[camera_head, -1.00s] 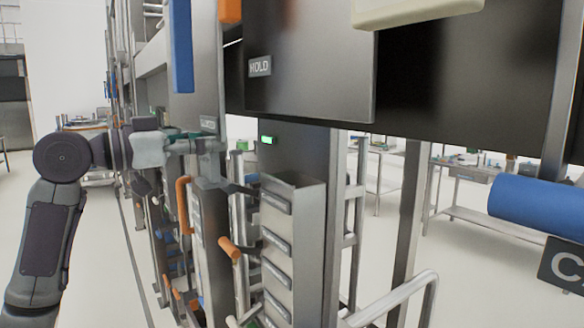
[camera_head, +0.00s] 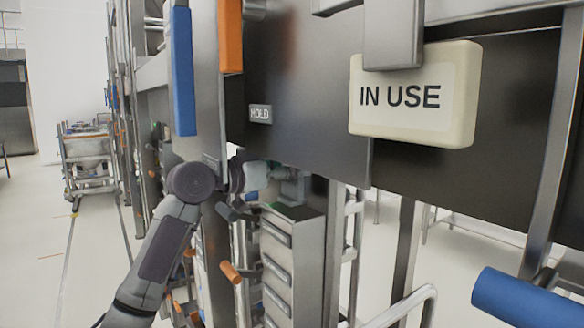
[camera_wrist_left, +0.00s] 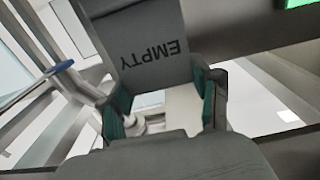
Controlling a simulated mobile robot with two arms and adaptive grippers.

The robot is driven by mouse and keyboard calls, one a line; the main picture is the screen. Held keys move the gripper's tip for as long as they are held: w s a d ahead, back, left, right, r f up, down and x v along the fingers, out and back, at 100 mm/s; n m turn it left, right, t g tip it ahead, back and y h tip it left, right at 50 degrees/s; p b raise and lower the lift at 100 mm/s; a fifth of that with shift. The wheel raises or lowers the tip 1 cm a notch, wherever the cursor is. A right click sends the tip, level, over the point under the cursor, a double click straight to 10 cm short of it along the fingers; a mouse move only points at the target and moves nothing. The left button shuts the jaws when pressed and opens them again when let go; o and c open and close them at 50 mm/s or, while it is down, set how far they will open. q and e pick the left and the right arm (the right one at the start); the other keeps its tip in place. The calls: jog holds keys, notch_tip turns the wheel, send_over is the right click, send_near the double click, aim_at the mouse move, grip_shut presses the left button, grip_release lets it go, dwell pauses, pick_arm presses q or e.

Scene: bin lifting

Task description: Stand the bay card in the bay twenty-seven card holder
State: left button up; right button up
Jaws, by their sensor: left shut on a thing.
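A grey card marked EMPTY (camera_wrist_left: 150,45) shows upside down in the left wrist view, between the green-padded fingers of my left gripper (camera_wrist_left: 162,108). In the head view my left gripper (camera_head: 288,186) is above the top of a tall grey rack of slots (camera_head: 291,240); the card cannot be made out clearly there. An off-white card marked IN USE (camera_head: 415,95) sits below a grey bracket (camera_head: 394,35) at the upper right. No number twenty-seven is readable, so I cannot tell which holder is that bay's. My right gripper is out of view.
A HOLD plate (camera_head: 260,114) is on the dark panel above my left gripper. Orange handles (camera_head: 230,272) and a blue bar (camera_head: 183,70) stand near the arm. A blue cylinder (camera_head: 530,300) juts in at lower right. Open floor (camera_head: 45,240) lies at left.

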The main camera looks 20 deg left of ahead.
pick_arm(q)
jog(key=shift+w+d+f, duration=0.15)
jog(key=shift+d+f, duration=0.1)
jog(key=shift+f, duration=0.5)
jog(key=shift+a+f, duration=0.1)
jog(key=shift+a, duration=0.15)
jog(key=o, duration=1.5)
jog(key=shift+d, duration=0.15)
jog(key=shift+b+v, duration=2.05)
jog(key=shift+v, duration=4.1)
